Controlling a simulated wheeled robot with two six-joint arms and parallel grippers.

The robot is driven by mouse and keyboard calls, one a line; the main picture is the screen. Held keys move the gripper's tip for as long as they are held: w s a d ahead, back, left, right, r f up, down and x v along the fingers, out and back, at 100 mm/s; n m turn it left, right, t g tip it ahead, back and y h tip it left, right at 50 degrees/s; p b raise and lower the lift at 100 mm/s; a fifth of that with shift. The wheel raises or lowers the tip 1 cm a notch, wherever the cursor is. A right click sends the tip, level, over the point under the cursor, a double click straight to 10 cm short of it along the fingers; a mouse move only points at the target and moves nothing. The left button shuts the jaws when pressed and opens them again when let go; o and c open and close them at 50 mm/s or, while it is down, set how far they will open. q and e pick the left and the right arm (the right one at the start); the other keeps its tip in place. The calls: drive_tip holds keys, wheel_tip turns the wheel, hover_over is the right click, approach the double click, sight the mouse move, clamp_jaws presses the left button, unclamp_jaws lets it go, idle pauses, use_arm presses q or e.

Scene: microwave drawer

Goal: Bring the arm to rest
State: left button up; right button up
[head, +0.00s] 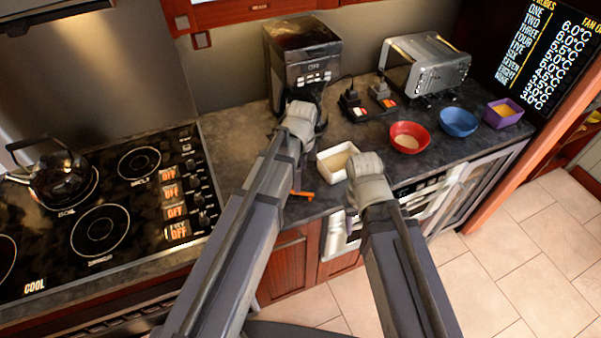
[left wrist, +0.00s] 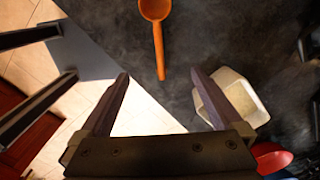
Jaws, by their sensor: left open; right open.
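My left arm reaches over the counter in the head view, and its wrist hides the left gripper's fingers. In the left wrist view the left gripper (left wrist: 160,90) is open, with nothing between its fingers. An orange spoon (left wrist: 157,35) lies on the dark counter beyond the fingertips; only a bit of it shows in the head view (head: 303,194). My right gripper (head: 355,215) is at the counter's front edge, beside the white bowl, with its fingers mostly hidden by its wrist. It is open and appears empty.
A white bowl (head: 338,160), red bowl (head: 410,138), blue bowl (head: 458,121) and purple bowl (head: 503,113) stand on the counter. A coffee maker (head: 303,60) and toaster (head: 427,66) are behind. A kettle (head: 62,175) sits on the stove (head: 120,205). Tiled floor (head: 530,250) is clear at right.

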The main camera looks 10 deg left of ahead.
use_arm(q)
drive_tip(key=shift+s+d+f, duration=0.1)
drive_tip(key=shift+s+d, duration=0.05)
drive_tip(key=shift+s, duration=0.05)
drive_tip(key=s+d+f+n+b, duration=0.2)
drive_tip(key=s+d+n, duration=0.1)
drive_tip(key=s+n, duration=0.4)
drive_tip(key=s+d+f+n+y+b, duration=0.1)
drive_tip(key=s+d+f+n+b, duration=0.1)
drive_tip(key=s+n, duration=0.5)
drive_tip(key=shift+d, duration=0.4)
idle(0.3)
